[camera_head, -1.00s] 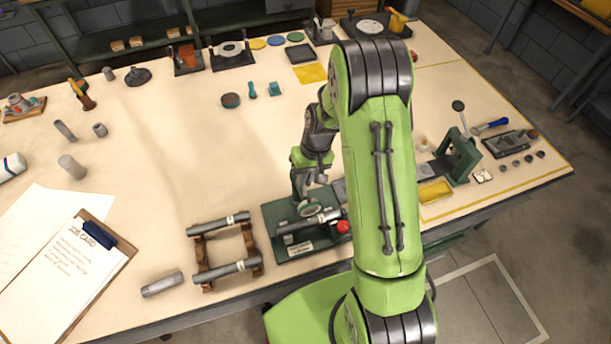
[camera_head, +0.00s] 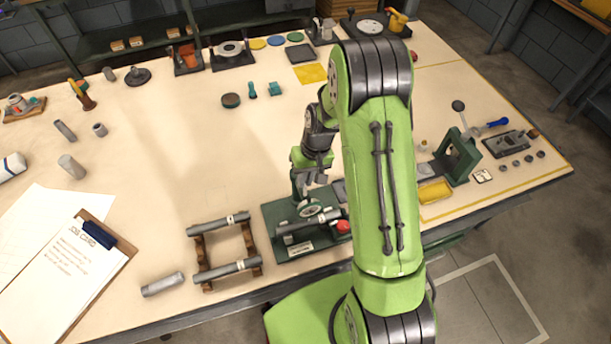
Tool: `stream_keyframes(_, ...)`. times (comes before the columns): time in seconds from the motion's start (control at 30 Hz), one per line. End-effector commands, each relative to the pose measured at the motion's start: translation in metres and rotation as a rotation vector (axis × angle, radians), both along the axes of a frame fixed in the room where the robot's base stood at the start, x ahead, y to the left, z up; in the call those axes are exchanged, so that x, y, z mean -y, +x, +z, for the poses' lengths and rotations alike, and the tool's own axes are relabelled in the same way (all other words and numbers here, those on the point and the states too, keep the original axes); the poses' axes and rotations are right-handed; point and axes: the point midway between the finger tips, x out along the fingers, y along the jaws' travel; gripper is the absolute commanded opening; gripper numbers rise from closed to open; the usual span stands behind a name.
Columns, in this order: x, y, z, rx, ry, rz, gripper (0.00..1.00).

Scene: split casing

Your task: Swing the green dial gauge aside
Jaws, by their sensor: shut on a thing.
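The green dial gauge (camera_head: 310,211) shows as a small round dial with a pale face, above a dark green fixture plate (camera_head: 275,220) near the table's front edge. My gripper (camera_head: 306,196) reaches down from above and is shut on the dial gauge, at its upper side. A grey cylinder (camera_head: 298,226) lies across the fixture just in front of the dial. A red knob (camera_head: 343,226) sits at the fixture's right end. My green arm hides part of the fixture's right side, and the fingertips are small in this view.
A wooden rack (camera_head: 203,259) with grey rods stands close left of the fixture. A loose grey cylinder (camera_head: 163,284) and a clipboard (camera_head: 75,265) lie farther left. A green press-like stand (camera_head: 458,156) is to the right. The table behind the fixture is mostly clear.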

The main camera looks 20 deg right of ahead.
Motion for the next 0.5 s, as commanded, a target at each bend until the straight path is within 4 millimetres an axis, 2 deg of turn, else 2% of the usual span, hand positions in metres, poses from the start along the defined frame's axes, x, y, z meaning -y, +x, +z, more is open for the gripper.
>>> stream_keyframes(0.5,-0.0009,0.0010,0.0006,0.003,-0.001,-0.024,0.00)
